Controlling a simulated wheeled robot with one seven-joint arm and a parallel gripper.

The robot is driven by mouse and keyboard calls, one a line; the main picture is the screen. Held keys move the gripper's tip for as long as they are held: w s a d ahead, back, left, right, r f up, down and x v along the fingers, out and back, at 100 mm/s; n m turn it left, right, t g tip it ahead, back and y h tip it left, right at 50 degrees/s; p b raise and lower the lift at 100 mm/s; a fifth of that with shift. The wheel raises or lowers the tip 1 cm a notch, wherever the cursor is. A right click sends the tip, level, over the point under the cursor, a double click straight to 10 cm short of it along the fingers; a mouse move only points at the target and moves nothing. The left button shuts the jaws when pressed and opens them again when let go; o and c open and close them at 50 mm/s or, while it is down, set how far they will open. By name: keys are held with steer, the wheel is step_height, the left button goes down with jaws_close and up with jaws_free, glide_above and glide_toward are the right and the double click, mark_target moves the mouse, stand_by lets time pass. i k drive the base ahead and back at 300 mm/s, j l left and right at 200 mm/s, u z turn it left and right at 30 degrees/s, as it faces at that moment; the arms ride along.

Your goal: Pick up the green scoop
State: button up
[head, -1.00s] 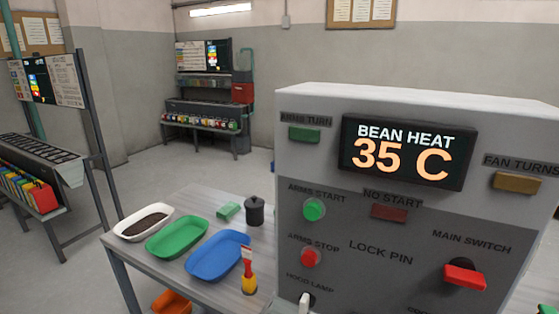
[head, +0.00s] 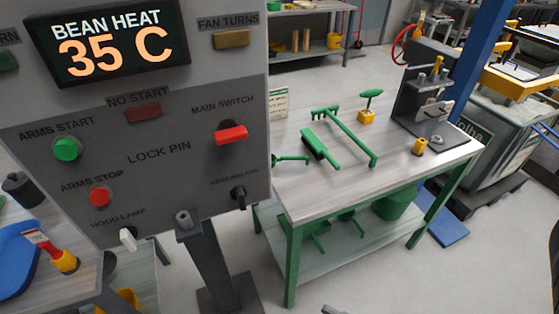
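Several green tools lie on the metal-topped table (head: 400,170) right of the control panel, in the head view. One is a short, wide green piece with a dark edge and a handle (head: 320,147). Beside it is a long green bar with a crosspiece (head: 345,137). Another green tool (head: 291,159) sticks out from behind the panel, partly hidden. I cannot tell for sure which of these is the green scoop. My gripper is not in view.
The grey control panel (head: 165,180) on a post stands close at left and hides part of the table. A green bucket (head: 397,203) sits on the lower shelf. A yellow block with a green knob (head: 367,115) and a dark fixture (head: 428,100) stand on the table. Floor in front is clear.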

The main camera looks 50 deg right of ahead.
mark_target(274, 160)
steer(key=i, duration=0.4)
steer(key=i+j+z, duration=0.1)
steer(key=z, duration=2)
